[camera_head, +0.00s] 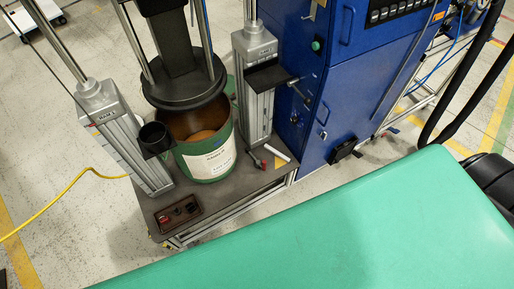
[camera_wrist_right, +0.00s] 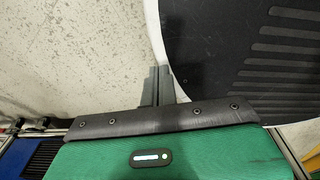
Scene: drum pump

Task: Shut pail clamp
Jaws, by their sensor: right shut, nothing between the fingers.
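A green pail (camera_head: 208,163) with a white label stands upright on a dark platform between two silver columns. Its top is open and shows orange-brown contents. A round black plate (camera_head: 186,92) hangs over its rear rim. A black curved piece (camera_head: 155,139) sits at the pail's left, by the left column. A black flat piece (camera_head: 268,77) juts from the right column, apart from the pail. I cannot tell for certain which parts form the clamp. My right gripper (camera_wrist_right: 157,72) is shut and empty, away from the pail. My left gripper is not in view.
A red-handled part (camera_head: 263,162) and a white bar (camera_head: 277,153) lie on the platform (camera_head: 221,199) right of the pail. A control box (camera_head: 179,214) sits at its front corner. A blue cabinet (camera_head: 352,110) stands right. A yellow cable (camera_head: 75,180) runs left over clear floor.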

